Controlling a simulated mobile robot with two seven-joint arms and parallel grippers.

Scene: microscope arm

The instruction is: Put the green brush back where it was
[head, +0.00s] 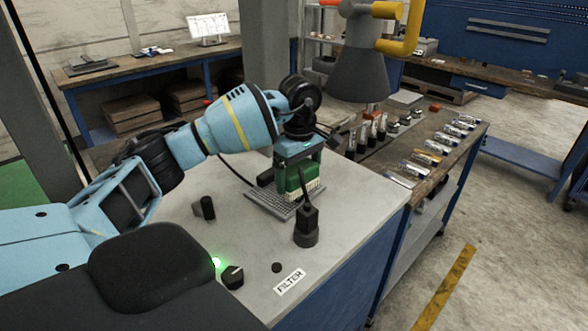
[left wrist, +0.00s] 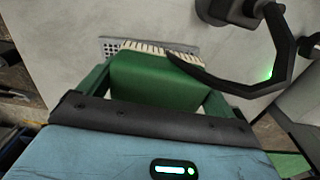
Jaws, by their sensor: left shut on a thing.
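The green brush (head: 300,178), a block with pale bristles, is between the fingers of my left gripper (head: 298,170), which is shut on it. The bristles face down toward the grey grating (head: 268,202) on the light worktop. The brush is over or beside the grating's right end; I cannot tell whether the bristles touch anything. In the left wrist view the brush's green body (left wrist: 158,82) fills the space between the fingers, with the grating (left wrist: 110,47) partly hidden behind it. My right gripper is not in view.
A black upright fixture (head: 306,225) stands close in front of the brush. A black knob (head: 233,277) and a dark peg (head: 205,208) are on the worktop (head: 340,245). A grey hood (head: 358,75) hangs behind. A side bench holds several tools (head: 425,158).

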